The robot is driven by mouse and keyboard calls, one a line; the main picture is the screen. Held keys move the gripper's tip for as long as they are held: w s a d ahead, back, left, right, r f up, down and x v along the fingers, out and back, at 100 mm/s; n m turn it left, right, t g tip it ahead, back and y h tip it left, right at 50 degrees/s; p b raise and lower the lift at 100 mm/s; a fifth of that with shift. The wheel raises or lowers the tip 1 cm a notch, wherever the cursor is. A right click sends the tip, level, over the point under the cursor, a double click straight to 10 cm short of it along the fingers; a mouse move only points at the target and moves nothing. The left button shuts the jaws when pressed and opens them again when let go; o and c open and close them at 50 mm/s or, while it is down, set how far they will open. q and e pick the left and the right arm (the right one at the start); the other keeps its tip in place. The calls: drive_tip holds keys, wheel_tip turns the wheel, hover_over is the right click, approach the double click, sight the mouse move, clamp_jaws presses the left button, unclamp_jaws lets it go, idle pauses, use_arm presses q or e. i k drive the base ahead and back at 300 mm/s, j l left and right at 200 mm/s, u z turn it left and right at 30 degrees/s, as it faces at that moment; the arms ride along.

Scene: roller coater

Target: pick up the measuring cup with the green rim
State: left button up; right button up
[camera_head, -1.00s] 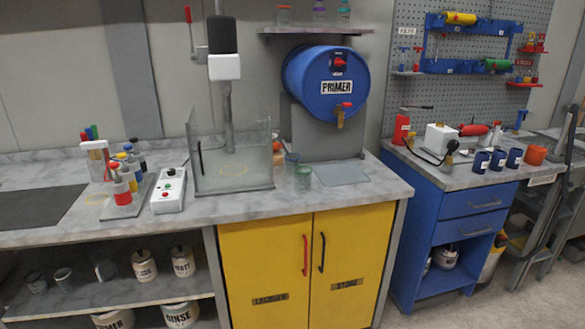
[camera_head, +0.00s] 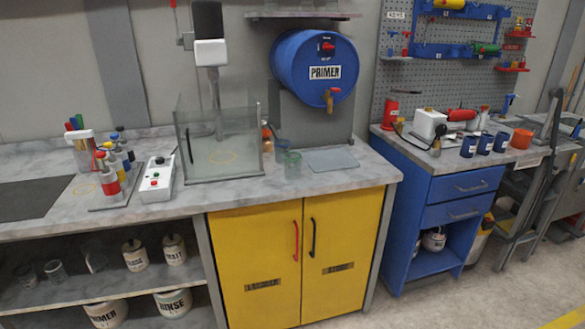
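A clear cup with a greenish rim (camera_head: 292,166) stands upright on the grey marbled counter (camera_head: 235,192), right of the glass-walled enclosure and in front of the primer drum. A second translucent cup (camera_head: 281,149) stands close behind it, partly hidden. Its rim colour is hard to tell. Neither of my grippers is in view.
The glass enclosure (camera_head: 217,150) stands left of the cups. The blue primer drum (camera_head: 292,70) on its grey stand is behind, with a flat grey plate (camera_head: 331,160) to the right. Yellow cabinet doors (camera_head: 255,265) are below; floor in front is clear.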

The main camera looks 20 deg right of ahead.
sight(291, 160)
drive_tip(key=i+j+z, duration=0.2)
drive_tip(key=i, duration=0.25)
drive_tip(key=i+j+z, duration=0.15)
drive_tip(key=i, duration=0.25)
